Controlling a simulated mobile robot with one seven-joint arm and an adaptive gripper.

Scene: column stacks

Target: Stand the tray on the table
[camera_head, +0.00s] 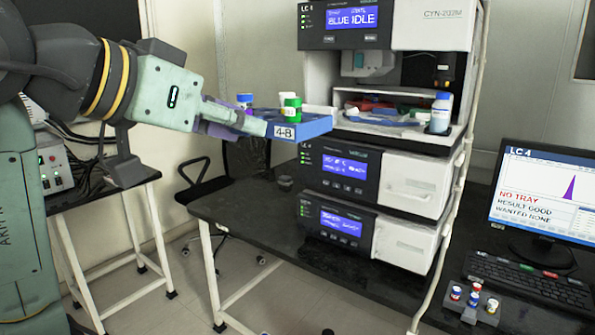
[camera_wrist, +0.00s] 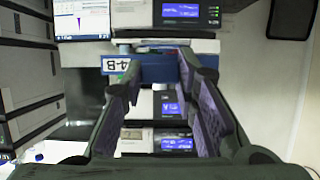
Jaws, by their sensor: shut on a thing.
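A blue tray (camera_head: 310,127) with a "4-B" label is held in the air by my gripper (camera_head: 257,124), which is shut on its near left edge. The tray looks about level. It carries a green vial (camera_head: 292,108) and a blue-capped vial (camera_head: 245,100); other contents are partly hidden. In the wrist view the tray (camera_wrist: 158,73) lies across the fingertips, its label at the left. The black table (camera_head: 243,208) is below the tray, with clear space between them.
A stack of LC-4 instruments (camera_head: 375,180) stands at the table's right, its open bay (camera_head: 395,110) just right of the tray. A bottle (camera_head: 440,113) stands in the bay. A small dark object (camera_head: 285,182) lies on the table; its front left is bare. The monitor (camera_head: 545,200) reads "NO TRAY".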

